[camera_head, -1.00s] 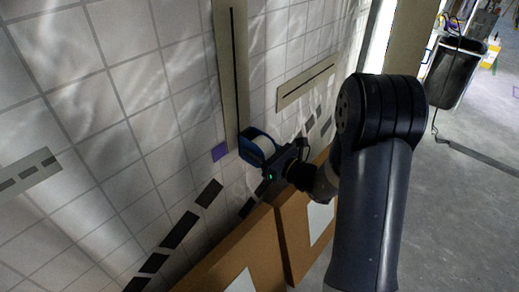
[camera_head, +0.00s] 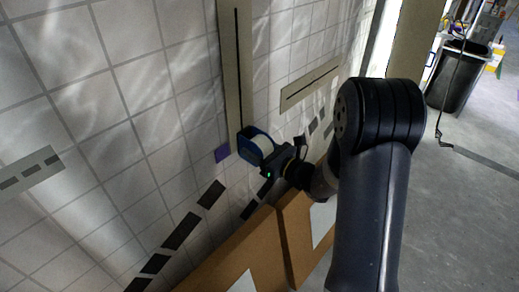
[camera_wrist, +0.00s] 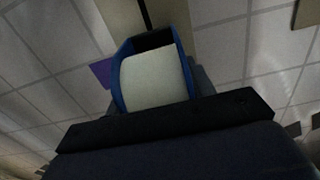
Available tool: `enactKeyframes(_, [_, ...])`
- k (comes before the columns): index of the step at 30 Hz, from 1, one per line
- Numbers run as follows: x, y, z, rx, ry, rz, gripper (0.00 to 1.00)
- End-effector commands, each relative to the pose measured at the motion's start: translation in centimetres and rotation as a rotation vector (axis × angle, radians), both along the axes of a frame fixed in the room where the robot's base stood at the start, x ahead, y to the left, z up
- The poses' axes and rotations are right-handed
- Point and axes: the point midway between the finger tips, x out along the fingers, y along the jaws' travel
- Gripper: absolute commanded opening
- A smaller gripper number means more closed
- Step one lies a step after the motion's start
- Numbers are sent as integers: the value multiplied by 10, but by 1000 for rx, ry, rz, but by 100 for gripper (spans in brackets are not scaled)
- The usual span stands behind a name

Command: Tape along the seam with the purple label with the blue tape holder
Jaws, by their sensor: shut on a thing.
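The blue tape holder (camera_head: 254,146) with a pale roll of tape is in my gripper (camera_head: 270,160). It also shows in the wrist view (camera_wrist: 155,75), where the roll fills the middle of the blue frame. My gripper is shut on it; the fingers are mostly hidden. The purple label (camera_head: 222,153) is on the tiled wall, just left of the lower end of a vertical beige strip with a dark seam (camera_head: 238,60). In the wrist view the purple label (camera_wrist: 102,72) is left of the holder. The holder is at the strip's lower end; I cannot tell whether it touches.
Another beige strip with a dark line (camera_head: 310,84) slants on the wall to the right. A strip with dark dashes (camera_head: 28,171) is at the far left. Brown boards (camera_head: 240,255) stand below. A black bin (camera_head: 458,75) stands on the floor at the right.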

Motion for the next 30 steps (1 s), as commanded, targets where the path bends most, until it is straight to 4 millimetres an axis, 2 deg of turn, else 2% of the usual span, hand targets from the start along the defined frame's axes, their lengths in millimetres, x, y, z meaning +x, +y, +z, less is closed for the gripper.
enactKeyframes(8, [2,2,4,1,-2,0,30])
enactKeyframes(18, [1,0,33,1,-4,0,30])
enactKeyframes(26, [0,0,41,0,-3,1,30])
enactKeyframes(30, [1,1,53,-1,-4,1,30])
